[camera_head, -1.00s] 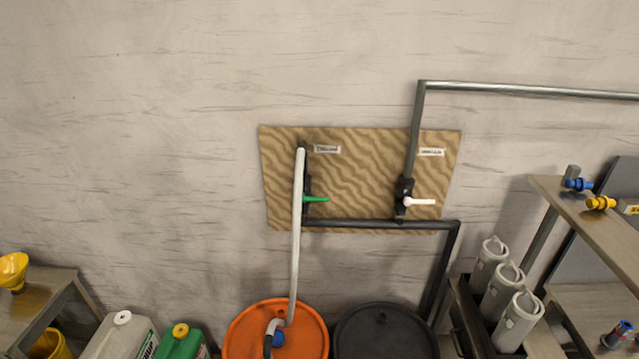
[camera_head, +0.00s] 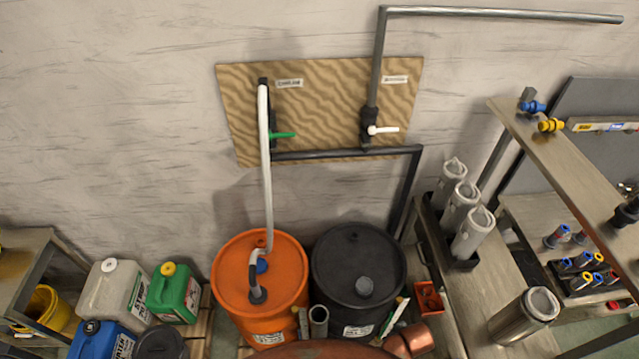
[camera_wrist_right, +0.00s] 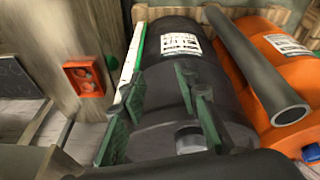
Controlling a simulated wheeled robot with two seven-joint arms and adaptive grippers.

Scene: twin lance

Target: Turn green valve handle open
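The green valve handle (camera_head: 282,135) is on the wooden wall board (camera_head: 320,75). It points sideways to the right from the vertical pipe, beside a long pale hose (camera_head: 266,170). A white valve handle (camera_head: 384,130) also points right, on the dark pipe at the board's right. My right gripper (camera_wrist_right: 160,105) shows in the right wrist view, its green-padded fingers spread apart with nothing between them. It is over the black drum (camera_wrist_right: 165,65), away from the handle. My left gripper is not in view.
An orange drum (camera_head: 232,270) and the black drum (camera_head: 335,265) stand below the board. Jugs, including a green one (camera_head: 173,298), are at left. A bench with grey canisters (camera_head: 472,235) and a shelf (camera_head: 560,160) are at right. A red box (camera_head: 429,298) is near the black drum.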

